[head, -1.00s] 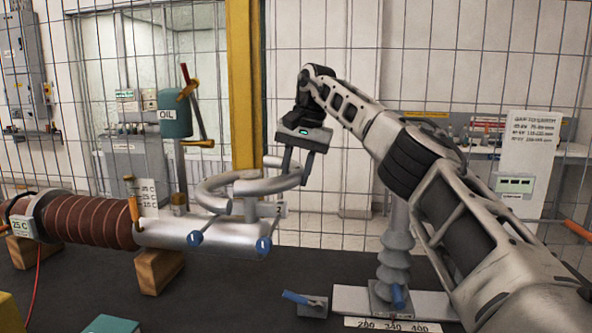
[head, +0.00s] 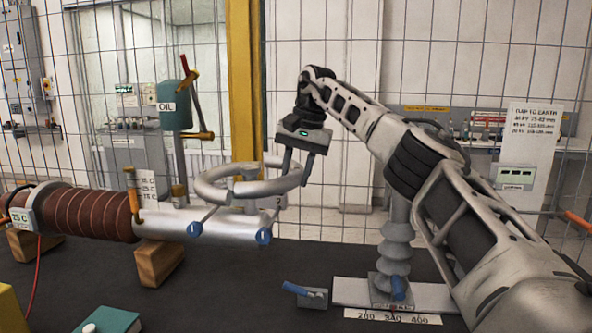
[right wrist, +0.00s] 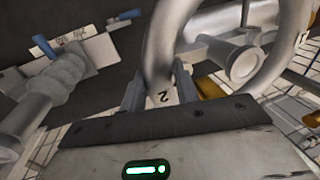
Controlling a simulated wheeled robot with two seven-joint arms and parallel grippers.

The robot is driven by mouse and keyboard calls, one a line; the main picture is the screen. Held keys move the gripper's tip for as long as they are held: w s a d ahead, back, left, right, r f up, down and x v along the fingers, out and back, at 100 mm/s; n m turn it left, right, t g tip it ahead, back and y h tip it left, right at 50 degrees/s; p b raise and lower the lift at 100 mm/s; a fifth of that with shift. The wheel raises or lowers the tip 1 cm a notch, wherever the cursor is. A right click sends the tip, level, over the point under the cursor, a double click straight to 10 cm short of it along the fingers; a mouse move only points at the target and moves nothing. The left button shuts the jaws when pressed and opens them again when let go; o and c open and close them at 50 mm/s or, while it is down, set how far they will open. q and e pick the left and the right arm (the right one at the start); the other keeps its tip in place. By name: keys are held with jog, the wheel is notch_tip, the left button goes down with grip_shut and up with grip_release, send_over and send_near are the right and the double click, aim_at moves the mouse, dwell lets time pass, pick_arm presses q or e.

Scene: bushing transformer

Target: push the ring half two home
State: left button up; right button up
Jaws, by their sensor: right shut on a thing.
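Ring half two (head: 283,184) is a grey curved tube at the right side of the ring, above the end of the silver cylinder (head: 205,226). The other ring half (head: 208,187) curves round on the left. The halves appear to meet at the back; whether the front joint is fully closed I cannot tell. My left gripper is not in view.
Two blue-ended pins (head: 264,236) stick out at the cylinder's front. A brown ribbed bushing (head: 85,213) lies on wooden blocks (head: 159,262). A grey ribbed post (head: 397,240) and a small blue-handled block (head: 305,295) stand to the right. Dark table surface is clear between.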

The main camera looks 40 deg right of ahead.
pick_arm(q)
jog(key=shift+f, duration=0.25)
pick_arm(e)
jog(key=shift+x, duration=0.85)
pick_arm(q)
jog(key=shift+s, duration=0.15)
pick_arm(e)
jog(key=o, duration=1.2)
jog(key=shift+s+d, duration=0.1)
jog(key=shift+s, duration=0.05)
